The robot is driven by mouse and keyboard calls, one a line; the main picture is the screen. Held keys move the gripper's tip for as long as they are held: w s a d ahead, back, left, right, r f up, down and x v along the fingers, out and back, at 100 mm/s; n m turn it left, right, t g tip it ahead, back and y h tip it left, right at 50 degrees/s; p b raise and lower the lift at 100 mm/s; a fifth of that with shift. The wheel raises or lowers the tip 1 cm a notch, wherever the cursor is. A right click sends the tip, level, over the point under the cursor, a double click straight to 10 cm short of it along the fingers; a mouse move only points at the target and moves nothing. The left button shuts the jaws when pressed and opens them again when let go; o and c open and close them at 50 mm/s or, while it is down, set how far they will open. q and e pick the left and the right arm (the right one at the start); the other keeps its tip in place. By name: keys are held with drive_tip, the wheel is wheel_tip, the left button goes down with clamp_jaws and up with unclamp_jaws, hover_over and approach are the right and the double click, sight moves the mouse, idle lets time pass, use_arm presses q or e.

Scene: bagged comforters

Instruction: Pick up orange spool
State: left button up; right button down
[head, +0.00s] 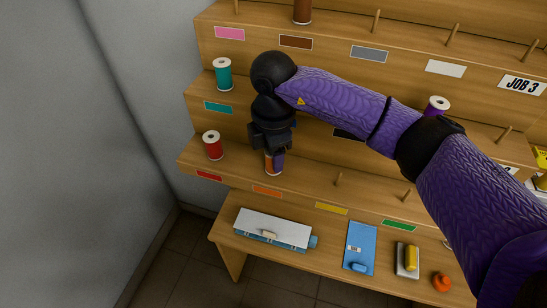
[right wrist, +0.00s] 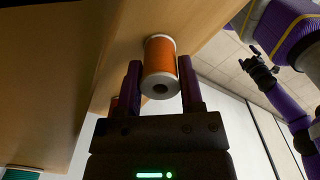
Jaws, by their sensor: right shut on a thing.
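The orange spool (head: 268,164), with pale ends, is at the left part of the lower shelf step, above the orange label (head: 267,191). My right gripper (head: 273,158) reaches down over it from above and hides much of it. In the right wrist view the orange spool (right wrist: 160,62) sits between the two purple fingers (right wrist: 160,90), which are shut on it. Its far end is close to the wood; I cannot tell whether it touches. A black gripper on a purple arm, seemingly my left gripper (right wrist: 258,70), shows small at the upper right there; its jaws are unclear.
A red spool (head: 213,146) stands just left, a teal spool (head: 223,74) one step up. A purple spool (head: 437,105) and several bare pegs (head: 338,179) are to the right. A grey wall is left.

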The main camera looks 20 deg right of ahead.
wheel_tip(320, 180, up, 10)
drive_tip(key=p, duration=0.1)
drive_tip(key=shift+p, duration=0.3)
